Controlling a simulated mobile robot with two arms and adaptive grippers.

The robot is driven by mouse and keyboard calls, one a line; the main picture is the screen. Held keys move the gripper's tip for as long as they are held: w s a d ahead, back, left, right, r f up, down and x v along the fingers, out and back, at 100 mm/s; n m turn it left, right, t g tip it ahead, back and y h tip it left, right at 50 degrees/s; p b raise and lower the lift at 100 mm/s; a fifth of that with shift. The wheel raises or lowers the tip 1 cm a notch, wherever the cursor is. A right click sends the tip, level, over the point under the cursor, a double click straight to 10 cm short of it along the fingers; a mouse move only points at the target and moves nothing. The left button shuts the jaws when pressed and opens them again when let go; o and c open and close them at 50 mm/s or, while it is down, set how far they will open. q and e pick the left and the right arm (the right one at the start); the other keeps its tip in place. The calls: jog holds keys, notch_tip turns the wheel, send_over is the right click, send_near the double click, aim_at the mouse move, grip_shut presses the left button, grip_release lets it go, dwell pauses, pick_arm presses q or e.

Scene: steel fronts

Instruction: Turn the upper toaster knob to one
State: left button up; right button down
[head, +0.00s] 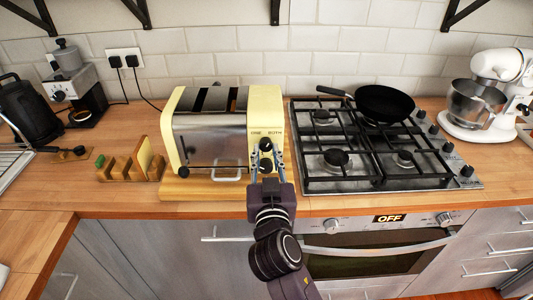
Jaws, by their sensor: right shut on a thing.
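The cream and steel toaster (210,140) stands on a wooden board on the counter. Its right-hand end panel carries the labels ONE and BOTH, with the dark upper knob (266,145) just below them. A lower dark knob (266,165) sits beneath it, partly hidden by my gripper. My right gripper (267,149) reaches up from the front, its fingers on both sides of the upper knob and shut on it. The knob's exact pointing direction is too small to tell. My left gripper is not in view.
A gas hob (320,178) with a black pan (384,104) is right of the toaster. A toast rack (133,166) with a slice stands left of it. The board's front edge (190,190) lies under the toaster. A stand mixer (480,100) is far right.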

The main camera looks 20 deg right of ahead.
jog(key=n+p, duration=0.1)
jog(key=n, duration=0.2)
jog(key=n+p, duration=0.1)
jog(key=n, duration=0.1)
jog(key=shift+r+n+p, duration=0.25)
jog(key=shift+n+p, duration=0.05)
jog(key=shift+p, duration=0.05)
jog(key=n+p, duration=0.2)
jog(key=n, duration=0.3)
jog(key=shift+n, duration=0.3)
jog(key=c, duration=1.6)
grip_release()
jog(key=shift+w+f, duration=0.1)
